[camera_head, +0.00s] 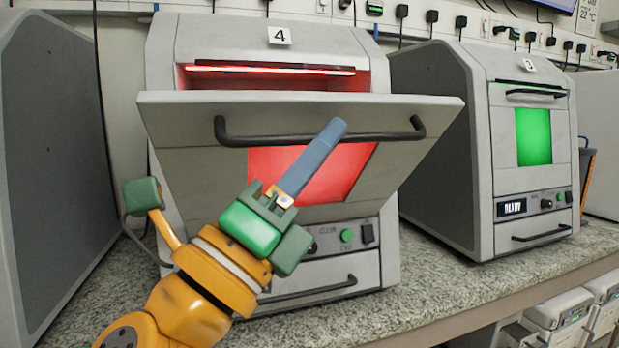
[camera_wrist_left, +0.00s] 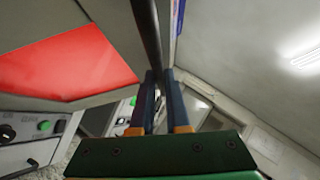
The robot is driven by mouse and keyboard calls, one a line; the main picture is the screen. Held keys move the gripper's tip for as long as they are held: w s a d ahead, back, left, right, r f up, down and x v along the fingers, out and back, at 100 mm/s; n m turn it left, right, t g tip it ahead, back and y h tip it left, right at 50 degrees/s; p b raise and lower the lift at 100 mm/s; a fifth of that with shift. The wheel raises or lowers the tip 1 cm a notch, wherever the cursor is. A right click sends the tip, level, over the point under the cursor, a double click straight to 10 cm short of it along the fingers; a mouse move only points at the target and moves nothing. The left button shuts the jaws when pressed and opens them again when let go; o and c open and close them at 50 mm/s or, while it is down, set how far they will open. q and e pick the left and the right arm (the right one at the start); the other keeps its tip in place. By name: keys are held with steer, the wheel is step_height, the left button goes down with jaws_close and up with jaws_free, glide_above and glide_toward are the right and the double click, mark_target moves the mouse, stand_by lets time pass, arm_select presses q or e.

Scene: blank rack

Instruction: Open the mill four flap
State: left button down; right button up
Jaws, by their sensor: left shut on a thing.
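Mill four (camera_head: 165,45) is the grey machine with the label "4" on top, standing on the counter left of centre. Its flap (camera_head: 180,112) is tilted outward at the top, leaving a gap with a red-lit interior (camera_head: 270,75) above it. The flap has a dark bar handle (camera_head: 270,138) and a red window (camera_head: 345,165). My left gripper (camera_head: 338,126) is shut on the handle near its right part. In the left wrist view the handle (camera_wrist_left: 146,30) runs between the blue fingers (camera_wrist_left: 160,85). My right gripper is not in view.
Mill three (camera_head: 475,140), with a green window and a closed flap, stands to the right. A dark grey machine side (camera_head: 50,150) stands close on the left. The speckled counter (camera_head: 450,285) is bare in front, with its edge running to the right.

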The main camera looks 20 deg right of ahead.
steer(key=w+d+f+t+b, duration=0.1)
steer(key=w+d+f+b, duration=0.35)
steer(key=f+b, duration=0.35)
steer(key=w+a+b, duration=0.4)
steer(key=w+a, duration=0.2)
arm_select(q)
steer(key=s+f+m+g+h+b, duration=0.2)
steer(key=s+f+m+g, duration=0.1)
steer(key=f, duration=0.4)
steer(key=s+f+m+g+h+b, duration=0.2)
steer(key=f+m+g, duration=0.3)
steer(key=f+m, duration=0.3)
steer(key=shift+s+h, duration=0.55)
steer(key=shift+h, duration=0.25)
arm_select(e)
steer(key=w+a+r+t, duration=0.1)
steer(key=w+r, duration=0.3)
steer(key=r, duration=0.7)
arm_select(q)
steer(key=shift+d+f, duration=0.1)
steer(key=c, duration=0.9)
jaws_free()
